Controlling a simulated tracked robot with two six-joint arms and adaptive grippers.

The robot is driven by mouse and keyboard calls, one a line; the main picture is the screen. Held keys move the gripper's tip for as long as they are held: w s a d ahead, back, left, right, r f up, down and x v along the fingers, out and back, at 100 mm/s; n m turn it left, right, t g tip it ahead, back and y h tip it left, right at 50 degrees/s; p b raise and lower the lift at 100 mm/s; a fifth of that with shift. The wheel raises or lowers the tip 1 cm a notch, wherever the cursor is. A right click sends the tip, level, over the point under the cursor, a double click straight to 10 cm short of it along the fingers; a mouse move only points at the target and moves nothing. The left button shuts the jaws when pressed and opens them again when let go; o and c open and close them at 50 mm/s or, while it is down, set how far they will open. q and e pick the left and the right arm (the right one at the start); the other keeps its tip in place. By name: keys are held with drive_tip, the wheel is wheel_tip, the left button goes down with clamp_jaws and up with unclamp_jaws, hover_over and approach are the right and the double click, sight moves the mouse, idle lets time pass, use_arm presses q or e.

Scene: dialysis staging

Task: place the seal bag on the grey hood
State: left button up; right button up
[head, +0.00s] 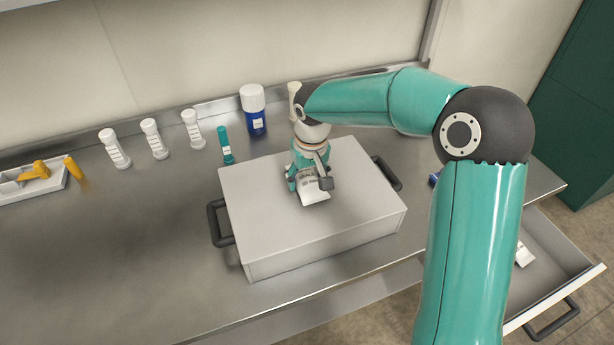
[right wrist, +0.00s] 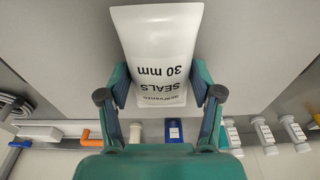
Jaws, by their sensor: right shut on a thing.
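The seal bag (head: 313,191) is white, with "SEALS 30 mm" printed on it. It also shows in the right wrist view (right wrist: 158,45), between the two fingers. My right gripper (head: 311,184) is shut on the bag, over the middle of the grey hood's top. The grey hood (head: 260,225) is a pale box with a dark handle at each side, on the steel bench. I cannot tell whether the bag touches the hood's top. My left gripper is not in view.
Several white fittings (head: 154,139), a teal tube (head: 225,145) and a blue bottle with a white cap (head: 253,108) stand behind the hood. A white tray (head: 55,181) with orange items is far left. An open drawer (head: 560,262) is at right. The bench's left front is clear.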

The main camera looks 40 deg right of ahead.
sight(310, 181)
drive_tip(key=shift+f, duration=0.1)
drive_tip(key=o, duration=1.1)
drive_tip(key=shift+o, duration=0.2)
wheel_tip(310, 181, up, 12)
drive_tip(key=s, duration=0.1)
drive_tip(key=shift+s+a, duration=0.2)
drive_tip(key=shift+s, duration=0.2)
